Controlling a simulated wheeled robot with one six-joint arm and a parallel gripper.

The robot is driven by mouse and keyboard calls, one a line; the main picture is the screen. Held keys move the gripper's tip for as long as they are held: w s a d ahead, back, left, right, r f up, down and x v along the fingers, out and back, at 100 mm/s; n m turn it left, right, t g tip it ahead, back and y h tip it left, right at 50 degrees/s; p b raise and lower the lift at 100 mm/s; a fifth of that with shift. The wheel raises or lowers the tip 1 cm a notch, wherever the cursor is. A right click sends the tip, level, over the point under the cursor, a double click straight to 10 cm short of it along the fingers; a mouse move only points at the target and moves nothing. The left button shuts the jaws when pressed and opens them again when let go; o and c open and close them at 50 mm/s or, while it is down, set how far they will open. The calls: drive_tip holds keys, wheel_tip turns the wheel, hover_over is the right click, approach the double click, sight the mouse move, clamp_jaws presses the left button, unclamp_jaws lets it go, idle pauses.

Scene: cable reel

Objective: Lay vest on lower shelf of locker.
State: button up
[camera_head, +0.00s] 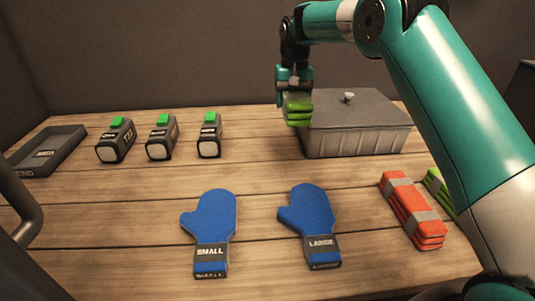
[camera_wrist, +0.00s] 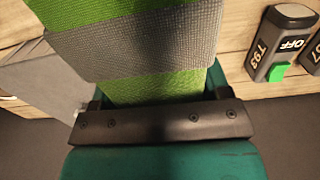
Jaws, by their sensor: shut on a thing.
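My gripper (camera_head: 294,82) is shut on a folded green vest (camera_head: 298,109) with a grey band. It holds the vest above the wooden table, in front of the left end of a grey lidded box. In the wrist view the vest (camera_wrist: 150,45) fills the upper middle, close to the jaws. A folded orange vest (camera_head: 411,210) with grey bands lies at the right of the table. Another green folded piece (camera_head: 437,187) beside it is partly hidden by my arm. I cannot make out a locker or its shelf in either view.
The grey lidded box (camera_head: 355,138) stands at the back right. Three dark devices with green tops, one of them here (camera_head: 115,139), stand at the back left beside a dark tray (camera_head: 68,143). Two blue mitts (camera_head: 209,222) (camera_head: 309,213) lie in front. The table's middle is clear.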

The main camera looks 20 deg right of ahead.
drive_tip(key=b, duration=0.4)
approach(288, 165)
drive_tip(key=shift+w+f, duration=0.15)
drive_tip(key=shift+w, duration=0.05)
drive_tip(key=shift+f+b, duration=0.45)
drive_tip(key=shift+f, duration=2.85)
drive_tip(key=shift+f, duration=0.15)
drive_tip(key=o, duration=0.7)
drive_tip(key=shift+o, duration=0.2)
